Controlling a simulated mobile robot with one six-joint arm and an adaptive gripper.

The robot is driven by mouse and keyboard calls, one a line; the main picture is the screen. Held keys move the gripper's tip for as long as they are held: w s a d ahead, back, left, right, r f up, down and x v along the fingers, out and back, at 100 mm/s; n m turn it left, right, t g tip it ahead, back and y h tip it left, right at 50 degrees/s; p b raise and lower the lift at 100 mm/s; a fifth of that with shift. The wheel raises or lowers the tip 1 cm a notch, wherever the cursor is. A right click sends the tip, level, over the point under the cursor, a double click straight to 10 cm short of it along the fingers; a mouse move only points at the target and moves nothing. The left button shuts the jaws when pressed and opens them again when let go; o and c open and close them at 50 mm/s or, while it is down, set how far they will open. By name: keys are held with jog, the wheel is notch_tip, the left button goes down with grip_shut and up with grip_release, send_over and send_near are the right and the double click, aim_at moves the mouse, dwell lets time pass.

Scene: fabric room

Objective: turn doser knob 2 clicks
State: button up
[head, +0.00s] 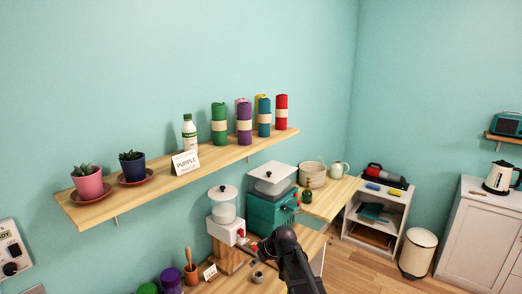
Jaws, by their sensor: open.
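Two dosing-type machines stand on the wooden counter. One is a white unit (227,229) with a round lidded hopper on a wooden base and small red knobs (241,232) on its front. The other is a teal unit (268,213) with a square white hopper, and small red parts show on its right side. I cannot tell which one carries the doser knob. My black arm reaches in from the bottom, and my gripper (264,251) is small and dark, open, just right of and below the white unit's front. Whether it touches a knob is unclear.
A wooden shelf (230,154) above holds plants, a bottle, a sign and several coloured rolls. A mortar (191,273), a small card (210,271) and a grey cup (258,277) are on the counter. A pot (312,174) stands behind.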

jog(key=s+d+f+m+g+h+b, duration=0.2)
jog(key=s+d+f+m+b, duration=0.1)
jog(key=s+d, duration=0.6)
jog(key=s+d+f+m+g+h+b, duration=0.2)
jog(key=s+d+f+m+h+b, duration=0.1)
jog(key=s+d+f+m, duration=0.2)
jog(key=s+d+f, duration=0.2)
jog(key=s+d, duration=0.2)
jog(key=s, duration=0.2)
jog(key=shift+f+b, duration=0.25)
jog(key=shift+b, duration=0.15)
